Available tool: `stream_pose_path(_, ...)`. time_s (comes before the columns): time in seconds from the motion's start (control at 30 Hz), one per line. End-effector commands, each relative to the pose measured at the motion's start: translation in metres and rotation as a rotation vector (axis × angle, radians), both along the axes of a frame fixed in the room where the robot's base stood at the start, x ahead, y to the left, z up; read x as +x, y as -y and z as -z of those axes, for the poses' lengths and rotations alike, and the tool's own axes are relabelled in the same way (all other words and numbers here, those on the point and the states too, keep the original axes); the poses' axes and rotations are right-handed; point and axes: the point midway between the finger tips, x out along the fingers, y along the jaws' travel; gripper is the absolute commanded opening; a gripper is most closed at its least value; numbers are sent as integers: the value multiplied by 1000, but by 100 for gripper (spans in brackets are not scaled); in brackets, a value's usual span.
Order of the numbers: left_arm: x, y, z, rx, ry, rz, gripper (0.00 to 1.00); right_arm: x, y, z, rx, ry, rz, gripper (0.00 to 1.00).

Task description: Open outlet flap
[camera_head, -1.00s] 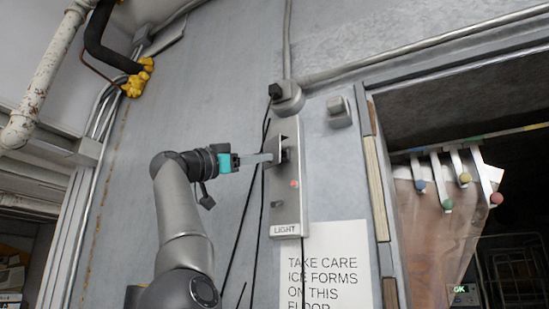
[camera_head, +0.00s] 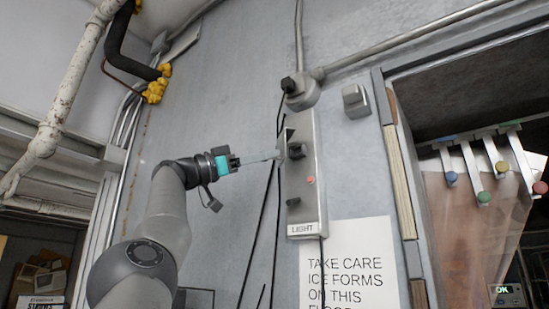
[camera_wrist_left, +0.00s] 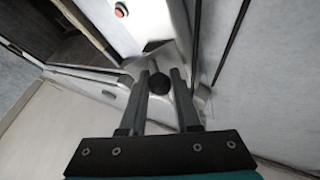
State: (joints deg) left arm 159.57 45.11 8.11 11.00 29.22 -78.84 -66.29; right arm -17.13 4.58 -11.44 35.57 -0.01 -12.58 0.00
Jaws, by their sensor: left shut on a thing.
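A tall grey panel labelled LIGHT (camera_head: 305,200) is mounted on the metal wall. Near its top, a thin outlet flap (camera_head: 284,138) stands out from the panel's left side, with a dark block (camera_head: 297,151) beside it. My left gripper (camera_head: 277,155) reaches in from the left, its fingertips at the flap's edge, shut on it. In the left wrist view, the fingertips (camera_wrist_left: 163,76) lie against the silvery flap (camera_wrist_left: 158,58), and a dark round part (camera_wrist_left: 159,84) shows between them. The exact grip is hard to see. My right gripper is not in view.
A dark knob (camera_head: 293,201) and a red button (camera_head: 310,181) sit lower on the panel. Thin black cables (camera_head: 262,225) hang close to my gripper. A warning sign (camera_head: 362,265) is below right. The freezer doorway with strip curtain (camera_head: 478,220) is at right.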

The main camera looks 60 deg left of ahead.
Motion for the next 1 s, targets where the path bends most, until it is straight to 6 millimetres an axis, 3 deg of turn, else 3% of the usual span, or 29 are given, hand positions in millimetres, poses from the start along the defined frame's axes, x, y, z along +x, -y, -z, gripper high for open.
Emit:
stream_pose_path(0.53, -3, 1, 4, 2, -10, 17, 0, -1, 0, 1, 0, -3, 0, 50)
stream_pose_path(0.57, -2, 1, 5, 2, -11, 16, 33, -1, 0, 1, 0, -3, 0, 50)
stream_pose_path(0.6, -2, 1, 5, 2, -11, 16, 37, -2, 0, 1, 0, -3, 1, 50)
stream_pose_path(0.8, -3, 0, 4, 2, -9, 14, 60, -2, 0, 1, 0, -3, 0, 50)
stream_pose_path(1.0, -3, 0, 4, 2, -7, 12, 60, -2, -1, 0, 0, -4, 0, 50)
